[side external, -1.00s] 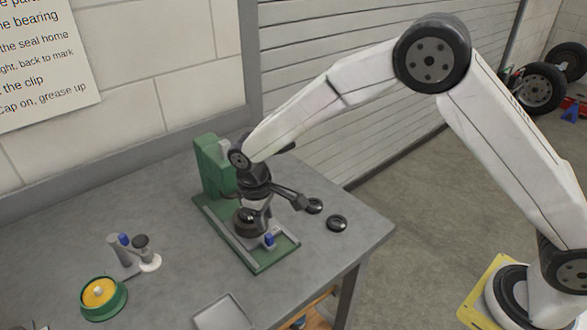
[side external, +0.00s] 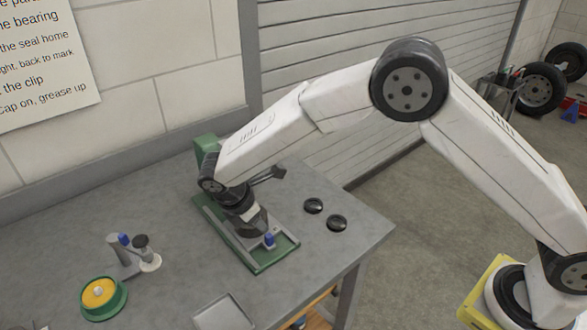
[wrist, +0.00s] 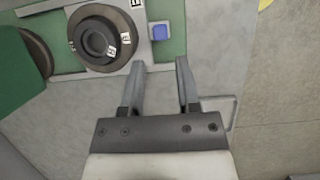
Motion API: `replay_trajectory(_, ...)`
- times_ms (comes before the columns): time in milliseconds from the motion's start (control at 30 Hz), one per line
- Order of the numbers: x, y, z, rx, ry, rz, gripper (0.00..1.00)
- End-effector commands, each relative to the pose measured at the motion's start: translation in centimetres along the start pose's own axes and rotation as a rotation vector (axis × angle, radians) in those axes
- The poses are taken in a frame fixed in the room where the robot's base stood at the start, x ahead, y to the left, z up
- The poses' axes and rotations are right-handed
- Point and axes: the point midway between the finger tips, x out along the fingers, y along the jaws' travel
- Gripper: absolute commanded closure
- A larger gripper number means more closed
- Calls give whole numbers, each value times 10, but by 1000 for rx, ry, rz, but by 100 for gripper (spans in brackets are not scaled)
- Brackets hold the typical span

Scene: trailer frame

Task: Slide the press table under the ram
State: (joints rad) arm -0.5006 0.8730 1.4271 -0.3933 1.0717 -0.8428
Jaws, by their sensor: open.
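The green press stands on the bench; its column (side external: 206,146) is partly behind my arm in the side view. The press table (wrist: 140,30) is a pale plate on the green base (side external: 262,262). It carries a dark round hub (wrist: 102,42) with small white labels. A blue knob (wrist: 160,32) is at its end, also in the side view (side external: 269,239). A rounded green press part (wrist: 18,75) is left of the hub. My gripper (wrist: 161,64) is open and empty, its fingers apart, with the blue knob just beyond the tips and not between them.
Two dark round caps (side external: 314,206) (side external: 336,223) lie right of the press. A small stand (side external: 122,258) and a green dish (side external: 104,299) with yellow contents are at left. A grey tray (side external: 222,313) lies at the front. Bare bench (side external: 185,235) separates stand and press.

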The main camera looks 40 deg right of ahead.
Motion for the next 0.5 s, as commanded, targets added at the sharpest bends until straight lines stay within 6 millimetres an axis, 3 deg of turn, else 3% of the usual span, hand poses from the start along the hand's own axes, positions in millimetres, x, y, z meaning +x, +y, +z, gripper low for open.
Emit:
replay_trajectory(267,21,0,0,1,-1,-2,59)
replay_trajectory(500,51,0,0,3,0,-3,59)
